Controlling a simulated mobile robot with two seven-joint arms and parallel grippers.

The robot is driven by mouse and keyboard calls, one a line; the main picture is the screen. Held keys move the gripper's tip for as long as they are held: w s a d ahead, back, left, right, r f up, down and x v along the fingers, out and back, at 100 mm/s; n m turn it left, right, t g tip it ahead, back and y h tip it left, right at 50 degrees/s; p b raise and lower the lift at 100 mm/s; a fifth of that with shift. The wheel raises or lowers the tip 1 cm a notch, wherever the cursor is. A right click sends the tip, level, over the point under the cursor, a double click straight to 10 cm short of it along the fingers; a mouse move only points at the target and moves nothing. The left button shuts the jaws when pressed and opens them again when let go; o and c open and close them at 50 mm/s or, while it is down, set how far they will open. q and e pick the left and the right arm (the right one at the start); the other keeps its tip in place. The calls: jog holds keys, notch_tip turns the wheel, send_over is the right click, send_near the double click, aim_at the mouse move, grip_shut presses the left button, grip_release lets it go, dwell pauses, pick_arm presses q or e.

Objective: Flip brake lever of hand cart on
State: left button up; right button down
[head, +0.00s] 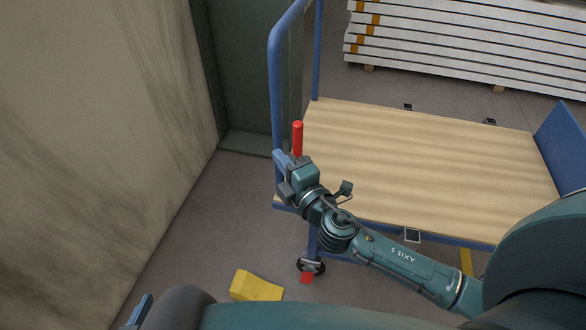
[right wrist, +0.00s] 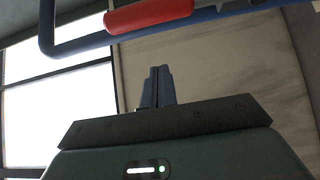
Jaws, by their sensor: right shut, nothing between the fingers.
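The hand cart has a wooden deck (head: 430,160) and a blue tube handle (head: 277,90). A red lever (head: 297,138) stands nearly upright beside the handle post at the deck's near left corner. My right gripper (head: 280,158) is just below and left of the lever, shut and empty. In the right wrist view its closed fingers (right wrist: 157,88) are apart in the picture from the red lever (right wrist: 148,14), which shows at the top against a blue tube. A small blue piece at the bottom left, seemingly my left gripper (head: 140,309), is mostly hidden.
A caster (head: 311,265) with a small red part (head: 306,278) is under the cart's near left corner. A yellow wedge (head: 255,286) lies on the floor nearby. A tan wall (head: 100,110) is at the left; stacked white boards (head: 460,45) lie behind.

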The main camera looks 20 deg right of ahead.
aim_at(298, 150)
pick_arm(q)
jog(key=shift+d+f, duration=0.1)
jog(key=shift+f, duration=0.05)
pick_arm(e)
jog(key=w+d, duration=0.3)
jog(key=shift+w+d, duration=0.1)
pick_arm(q)
jog(key=shift+w+f+b, duration=0.1)
jog(key=shift+f+b, duration=0.05)
jog(key=shift+b, duration=0.3)
pick_arm(e)
jog(key=shift+f, duration=0.2)
